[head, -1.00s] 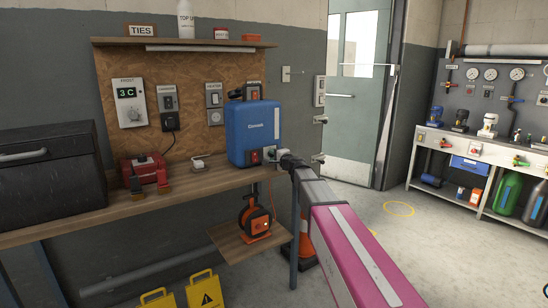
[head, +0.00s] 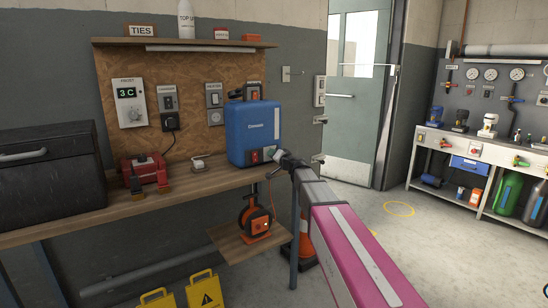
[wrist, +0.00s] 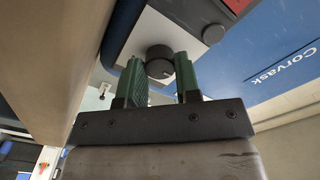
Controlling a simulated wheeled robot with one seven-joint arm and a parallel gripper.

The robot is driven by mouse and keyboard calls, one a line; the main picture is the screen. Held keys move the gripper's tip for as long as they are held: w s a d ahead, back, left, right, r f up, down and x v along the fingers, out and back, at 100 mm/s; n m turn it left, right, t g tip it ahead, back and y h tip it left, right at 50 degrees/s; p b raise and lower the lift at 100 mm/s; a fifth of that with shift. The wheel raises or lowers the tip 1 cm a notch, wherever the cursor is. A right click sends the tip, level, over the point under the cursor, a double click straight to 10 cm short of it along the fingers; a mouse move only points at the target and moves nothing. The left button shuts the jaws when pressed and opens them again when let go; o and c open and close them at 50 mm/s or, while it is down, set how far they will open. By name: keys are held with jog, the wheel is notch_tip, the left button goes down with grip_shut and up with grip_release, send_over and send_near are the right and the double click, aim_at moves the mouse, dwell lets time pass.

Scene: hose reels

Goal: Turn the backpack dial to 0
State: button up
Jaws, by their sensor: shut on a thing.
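The blue backpack unit (head: 250,130) stands upright on the wooden bench in the head view. Its lower panel has a red switch (head: 254,157). In the wrist view its blue side (wrist: 275,45) carries white lettering, and a round black dial (wrist: 159,60) sits on its light grey panel (wrist: 185,22). My gripper (wrist: 160,72) has its two green fingers on either side of the dial, shut on it. Any scale marks around the dial are not readable. In the head view my gripper (head: 282,157) is small at the panel's right, and the dial cannot be made out.
An orange hose reel (head: 257,222) sits on a lower shelf, with an orange cone (head: 306,245) nearby. The floor at right is open.

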dwell(0.3)
jog(key=o, duration=0.9)
jog(key=shift+s, duration=0.1)
jog(key=v, duration=1)
jog(key=shift+s+d+f, duration=0.1)
jog(key=shift+s+d, duration=0.15)
